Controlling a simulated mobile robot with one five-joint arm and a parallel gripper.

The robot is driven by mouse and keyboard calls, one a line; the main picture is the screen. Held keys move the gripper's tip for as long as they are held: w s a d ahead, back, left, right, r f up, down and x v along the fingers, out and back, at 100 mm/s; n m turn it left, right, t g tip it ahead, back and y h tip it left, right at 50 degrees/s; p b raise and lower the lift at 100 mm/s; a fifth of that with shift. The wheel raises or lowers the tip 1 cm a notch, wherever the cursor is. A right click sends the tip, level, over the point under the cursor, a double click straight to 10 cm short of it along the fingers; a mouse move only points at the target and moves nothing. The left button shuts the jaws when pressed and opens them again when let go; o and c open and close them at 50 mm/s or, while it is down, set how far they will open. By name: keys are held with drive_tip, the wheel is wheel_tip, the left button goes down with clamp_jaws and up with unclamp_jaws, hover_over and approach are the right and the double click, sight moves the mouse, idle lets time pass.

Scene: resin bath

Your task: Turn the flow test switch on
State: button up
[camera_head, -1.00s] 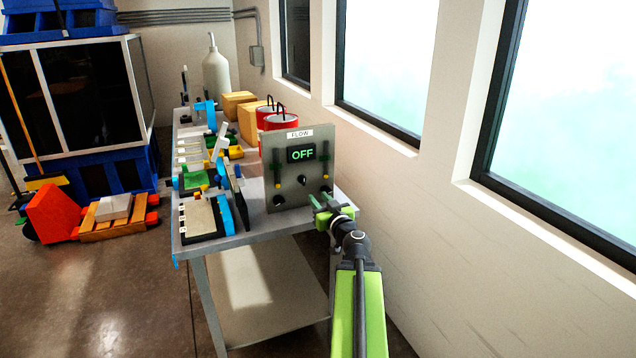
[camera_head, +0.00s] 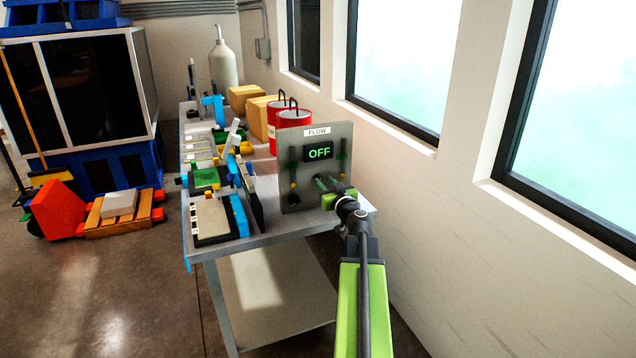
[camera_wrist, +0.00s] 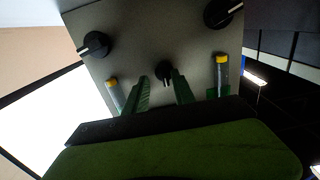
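The grey flow panel (camera_head: 305,180) stands upright at the near end of the bench, with a FLOW label (camera_head: 317,131) and a display (camera_head: 319,151) reading OFF in green. My green gripper (camera_head: 322,184) is in front of its lower middle, hiding the small central black switch knob there. In the wrist view the panel (camera_wrist: 150,35) fills the middle, and the central knob (camera_wrist: 164,71) shows between the tips of my gripper (camera_wrist: 160,83). The fingers are apart, one to each side of it. Contact with the knob cannot be told.
Two larger black knobs (camera_wrist: 95,45) (camera_wrist: 221,12) and two yellow-capped tubes (camera_wrist: 112,84) (camera_wrist: 222,60) flank the central knob. Red cans (camera_head: 292,122) stand behind the panel. Trays and tools crowd the bench's left side. A wall with windows (camera_head: 395,60) runs along the right.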

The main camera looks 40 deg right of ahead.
drive_tip(key=shift+a, duration=0.1)
drive_tip(key=shift+w+a, duration=0.15)
clamp_jaws()
drive_tip(key=shift+d+r, duration=0.1)
drive_tip(key=shift+d, duration=0.15)
drive_tip(key=shift+f+m, duration=0.15)
drive_tip(key=shift+m, duration=4.3)
drive_tip(key=shift+f+m, duration=0.15)
drive_tip(key=shift+m, duration=4.3)
